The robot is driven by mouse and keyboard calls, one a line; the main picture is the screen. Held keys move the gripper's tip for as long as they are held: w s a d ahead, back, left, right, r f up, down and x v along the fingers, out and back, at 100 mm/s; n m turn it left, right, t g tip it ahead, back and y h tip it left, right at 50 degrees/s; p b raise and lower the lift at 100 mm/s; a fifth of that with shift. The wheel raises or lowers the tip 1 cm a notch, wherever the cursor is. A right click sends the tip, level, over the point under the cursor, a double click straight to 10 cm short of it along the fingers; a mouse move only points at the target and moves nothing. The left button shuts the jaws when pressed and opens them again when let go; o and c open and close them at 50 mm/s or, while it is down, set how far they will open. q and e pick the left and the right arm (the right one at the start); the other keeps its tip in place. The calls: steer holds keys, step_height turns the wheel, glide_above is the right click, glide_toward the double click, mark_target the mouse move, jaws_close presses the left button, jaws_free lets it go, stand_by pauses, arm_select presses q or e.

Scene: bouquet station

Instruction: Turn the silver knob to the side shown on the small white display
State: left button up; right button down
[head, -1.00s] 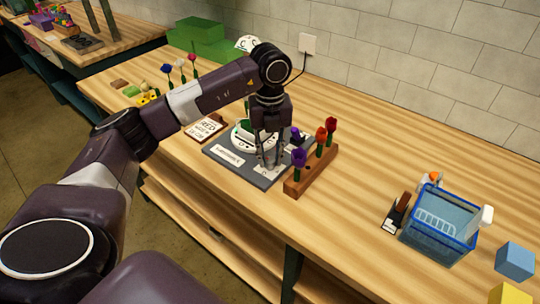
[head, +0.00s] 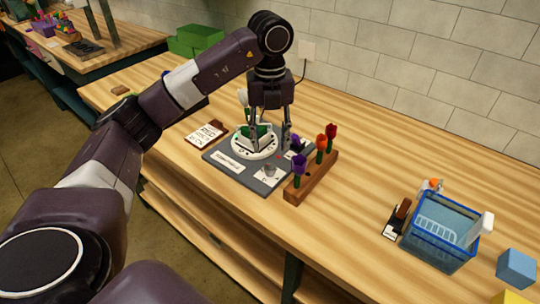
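The silver knob (head: 269,170) stands on a white plate near the front right of a grey board (head: 232,177). What the plate shows is too small to read. A small white panel (head: 295,147) beside a purple item is partly behind my gripper; I cannot tell whether it is the display or what it shows. My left gripper (head: 268,147) is above the board, behind the knob and apart from it. My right gripper is out of view.
A wooden block (head: 312,177) with purple, orange and red flowers stands right of the board. A clipboard card (head: 205,134) lies to its left.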

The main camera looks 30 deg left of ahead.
arm_select(q)
steer(key=shift+r, duration=2.25)
